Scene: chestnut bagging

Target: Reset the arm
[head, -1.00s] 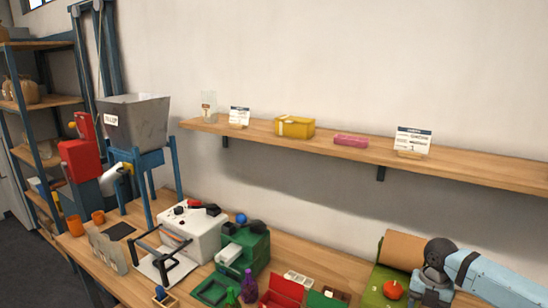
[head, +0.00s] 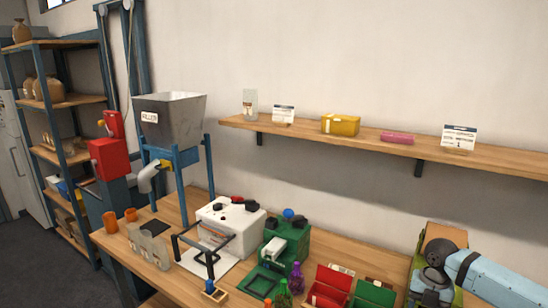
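My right arm (head: 490,276) comes in from the right edge with a light blue link and a dark round joint. Its grey wrist part (head: 432,284) points down over the green mat (head: 418,262) at the right end of the workbench. No fingers of the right gripper show; they are hidden or below the picture's lower edge. My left arm and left gripper are not in view.
The wooden workbench (head: 350,257) holds a white machine (head: 228,222), a green machine (head: 290,240), a red box (head: 328,288) and a green box (head: 374,294). A grey hopper (head: 172,118) stands behind at left. A wall shelf (head: 355,139) runs above.

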